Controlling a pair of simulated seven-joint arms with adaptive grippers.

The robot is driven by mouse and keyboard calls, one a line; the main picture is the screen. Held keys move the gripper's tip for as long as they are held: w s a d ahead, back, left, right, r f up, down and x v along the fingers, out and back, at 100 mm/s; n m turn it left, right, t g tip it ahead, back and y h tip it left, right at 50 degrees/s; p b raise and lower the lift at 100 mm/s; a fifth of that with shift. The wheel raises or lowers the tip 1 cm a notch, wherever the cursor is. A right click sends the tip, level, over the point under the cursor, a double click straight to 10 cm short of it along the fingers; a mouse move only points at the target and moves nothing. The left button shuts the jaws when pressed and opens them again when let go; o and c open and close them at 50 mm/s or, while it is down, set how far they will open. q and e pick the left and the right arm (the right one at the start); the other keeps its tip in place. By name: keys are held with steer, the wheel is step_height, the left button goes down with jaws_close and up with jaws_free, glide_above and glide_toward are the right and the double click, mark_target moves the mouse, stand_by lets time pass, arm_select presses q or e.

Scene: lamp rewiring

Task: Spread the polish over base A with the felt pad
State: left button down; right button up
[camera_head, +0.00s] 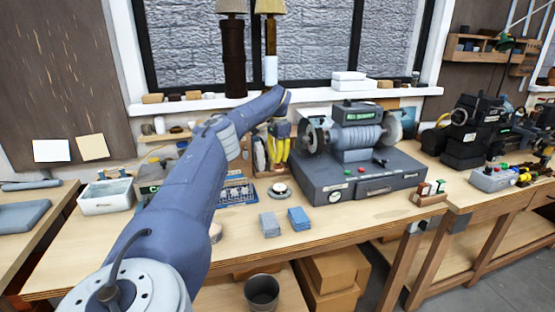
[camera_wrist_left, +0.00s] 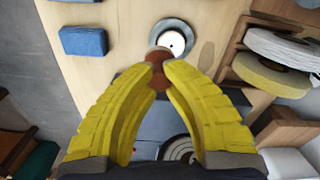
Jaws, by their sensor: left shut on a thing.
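My left gripper (camera_head: 278,152) has yellow fingers pointing down over the bench. In the left wrist view its fingertips (camera_wrist_left: 160,65) are shut on a small brown rounded thing (camera_wrist_left: 158,74), which I take for the felt pad or its knob. A round grey disc with a pale centre (camera_head: 278,190) lies on the bench just below the gripper, likely base A. It also shows in the left wrist view (camera_wrist_left: 173,40), just beyond the fingertips. I cannot tell whether the brown thing touches it. Polish cannot be made out. My right gripper is out of view.
Two blue-grey blocks, one left (camera_head: 269,224) and one right (camera_head: 298,218), lie near the front edge. A grey buffing machine (camera_head: 358,180) stands close on the right. A rack with pale wheels (camera_head: 260,155) is behind. Bare bench (camera_head: 340,226) lies in front of the machine.

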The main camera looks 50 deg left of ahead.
arm_select(q)
steer(key=shift+s+d+r, duration=0.3)
steer(key=shift+d+r, duration=0.35)
steer(key=shift+d, duration=0.1)
steer(key=shift+s+d+r, duration=0.3)
steer(key=shift+d+r, duration=0.35)
steer(key=shift+d, duration=0.1)
